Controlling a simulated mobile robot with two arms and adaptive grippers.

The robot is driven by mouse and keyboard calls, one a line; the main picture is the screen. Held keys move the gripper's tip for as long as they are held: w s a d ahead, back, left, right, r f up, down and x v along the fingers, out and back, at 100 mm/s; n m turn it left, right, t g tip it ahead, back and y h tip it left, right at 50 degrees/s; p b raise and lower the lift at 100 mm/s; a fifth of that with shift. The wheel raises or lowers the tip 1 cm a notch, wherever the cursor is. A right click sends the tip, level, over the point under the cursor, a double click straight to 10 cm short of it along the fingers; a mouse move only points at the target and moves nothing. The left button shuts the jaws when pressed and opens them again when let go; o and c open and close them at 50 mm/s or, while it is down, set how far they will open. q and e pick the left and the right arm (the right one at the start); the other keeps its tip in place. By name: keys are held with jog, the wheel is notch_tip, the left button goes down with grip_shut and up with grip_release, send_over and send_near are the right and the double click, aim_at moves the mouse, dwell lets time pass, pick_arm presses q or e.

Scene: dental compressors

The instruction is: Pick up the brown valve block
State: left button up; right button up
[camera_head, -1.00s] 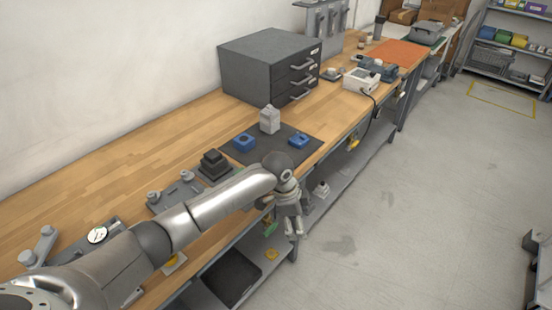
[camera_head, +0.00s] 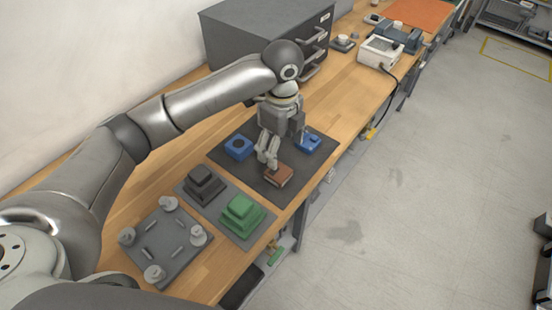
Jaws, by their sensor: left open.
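The brown valve block (camera_head: 279,176) lies on a dark mat (camera_head: 240,177) on the wooden bench. My left gripper (camera_head: 266,163) points down over the mat, just to the left of the brown block. Its fingers are open and nothing shows between them. I cannot tell whether a fingertip touches the block. My right gripper is not in view.
Blue blocks (camera_head: 238,147) and (camera_head: 308,143) sit on the same mat. A black stepped block (camera_head: 204,184) and a green one (camera_head: 242,214) stand nearer, beside a grey plate (camera_head: 165,246) with posts. A grey drawer cabinet (camera_head: 240,37) stands behind.

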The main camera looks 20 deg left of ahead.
aim_at(278, 171)
pick_arm(q)
jog(key=f, duration=0.1)
jog(key=s+f, duration=0.1)
jog(key=f, duration=0.1)
jog(key=shift+s+d+f, duration=0.1)
jog(key=shift+s+d, duration=0.1)
jog(key=shift+d, duration=0.1)
jog(key=shift+w+a+f, duration=0.1)
jog(key=shift+w+f, duration=0.05)
jog(key=shift+f, duration=0.2)
jog(key=f, duration=0.1)
jog(key=f+p, duration=0.1)
jog(key=f, duration=0.2)
jog(key=shift+w+a+f+p, duration=0.1)
jog(key=shift+a+p, duration=0.25)
jog(key=shift+f, duration=0.35)
jog(key=shift+w+f, duration=0.1)
jog(key=shift+f, duration=0.15)
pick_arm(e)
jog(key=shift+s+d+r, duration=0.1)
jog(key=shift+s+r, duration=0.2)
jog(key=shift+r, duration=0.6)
pick_arm(q)
jog(key=shift+r, duration=0.1)
jog(key=c, duration=1.2)
jog(key=shift+r, duration=0.1)
